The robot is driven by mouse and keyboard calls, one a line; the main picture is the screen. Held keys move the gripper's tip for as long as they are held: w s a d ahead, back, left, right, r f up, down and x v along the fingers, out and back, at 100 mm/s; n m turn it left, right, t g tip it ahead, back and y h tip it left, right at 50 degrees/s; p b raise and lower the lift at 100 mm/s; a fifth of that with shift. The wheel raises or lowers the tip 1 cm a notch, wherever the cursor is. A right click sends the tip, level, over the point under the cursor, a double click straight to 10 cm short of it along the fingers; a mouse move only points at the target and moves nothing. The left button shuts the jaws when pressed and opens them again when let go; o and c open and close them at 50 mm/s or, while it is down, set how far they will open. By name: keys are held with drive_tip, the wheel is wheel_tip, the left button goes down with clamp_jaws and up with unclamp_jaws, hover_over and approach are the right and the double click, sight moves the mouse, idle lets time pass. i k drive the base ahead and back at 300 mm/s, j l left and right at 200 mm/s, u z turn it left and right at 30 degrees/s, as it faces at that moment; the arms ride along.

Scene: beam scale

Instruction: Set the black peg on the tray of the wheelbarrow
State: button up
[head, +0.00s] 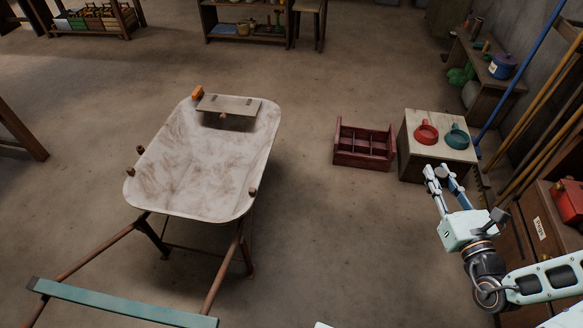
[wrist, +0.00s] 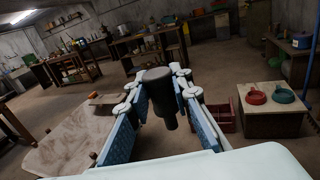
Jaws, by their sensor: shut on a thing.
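The black peg (wrist: 157,76) shows in the wrist view as a dark cylinder with a wider head and a narrower shank pointing down. My gripper (wrist: 156,92) is shut on it, with a blue-padded finger on each side. In the head view my gripper (head: 440,171) is in the air at the right, in front of the small wooden stand, and I cannot make out the peg there. The wheelbarrow's pale, scuffed tray (head: 195,165) is left of centre, well to the left of my gripper. It also shows at the lower left of the wrist view (wrist: 75,142).
A small board (head: 228,105) and an orange block (head: 197,92) are at the tray's far end. The floor between tray and crate is clear.

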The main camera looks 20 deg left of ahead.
sight(210, 202)
drive_tip(key=i+u, duration=0.2)
drive_tip(key=i, duration=0.4)
drive_tip(key=i+u, duration=0.25)
drive_tip(key=i, duration=0.4)
drive_tip(key=i+l+u, duration=0.2)
drive_tip(key=i, duration=0.4)
drive_tip(key=i+u, duration=0.45)
drive_tip(key=i, duration=0.5)
drive_tip(key=i+j+z, duration=0.3)
drive_tip(key=i, duration=0.25)
drive_tip(key=l+z, duration=0.1)
drive_tip(key=z, duration=4.2)
